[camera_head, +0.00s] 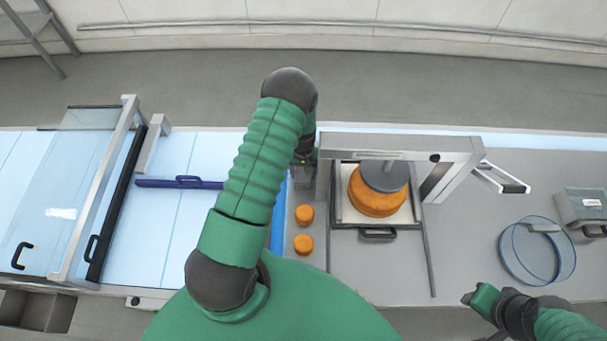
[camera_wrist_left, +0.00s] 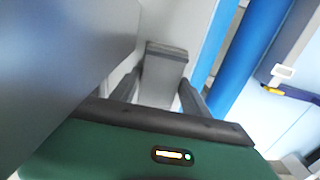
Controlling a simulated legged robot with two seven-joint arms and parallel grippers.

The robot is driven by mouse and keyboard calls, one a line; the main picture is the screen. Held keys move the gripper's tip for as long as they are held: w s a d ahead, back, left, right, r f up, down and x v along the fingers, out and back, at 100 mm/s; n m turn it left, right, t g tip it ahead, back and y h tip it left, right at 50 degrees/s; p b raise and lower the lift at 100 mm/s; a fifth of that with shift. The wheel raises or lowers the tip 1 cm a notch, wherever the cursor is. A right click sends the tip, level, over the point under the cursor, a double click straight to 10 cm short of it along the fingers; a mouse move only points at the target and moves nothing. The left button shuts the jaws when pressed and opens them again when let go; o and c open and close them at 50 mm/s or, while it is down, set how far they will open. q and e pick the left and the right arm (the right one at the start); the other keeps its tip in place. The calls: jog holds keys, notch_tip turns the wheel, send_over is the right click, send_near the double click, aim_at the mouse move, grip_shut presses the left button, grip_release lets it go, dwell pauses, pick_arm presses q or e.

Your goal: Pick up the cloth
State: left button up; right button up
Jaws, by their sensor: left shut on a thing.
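My left gripper (camera_head: 303,178) is beyond my green arm, just left of the press, and mostly hidden in the head view. In the left wrist view its two dark fingers (camera_wrist_left: 160,97) are shut on a light grey thing (camera_wrist_left: 163,72) with a darker grey end. I cannot tell from its look whether this is the cloth; no other cloth shows clearly. My right gripper (camera_head: 474,297) is low on the right over the grey worktop, away from the objects. Its jaws are too small to read.
The press (camera_head: 400,147) holds orange rounds (camera_head: 375,195) under a grey disc. Two small orange rounds (camera_head: 304,228) sit left of it. A clear hoop (camera_head: 537,250) and a grey box (camera_head: 582,207) are at right. A glass-doored frame (camera_head: 100,190) and blue bar (camera_head: 180,183) are at left.

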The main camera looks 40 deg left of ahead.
aim_at(299, 175)
pick_arm(q)
jog(key=shift+a+r+b, duration=0.15)
jog(key=shift+r+b, duration=0.65)
jog(key=shift+b, duration=0.1)
jog(key=shift+s+a+r+b, duration=0.25)
jog(key=shift+s+r+b, duration=0.4)
jog(key=shift+r+b, duration=0.2)
jog(key=s+a+b, duration=0.1)
jog(key=s+b, duration=0.1)
jog(key=s, duration=0.2)
jog(key=s+a+r+b, duration=0.1)
jog(key=s+a, duration=0.1)
jog(key=s, duration=0.3)
jog(key=s+a+b, duration=0.2)
jog(key=s, duration=0.2)
jog(key=shift+s+a+r+b, duration=0.1)
jog(key=shift+s+r+b, duration=0.25)
jog(key=o, duration=0.8)
jog(key=shift+c, duration=0.2)
jog(key=c, duration=0.6)
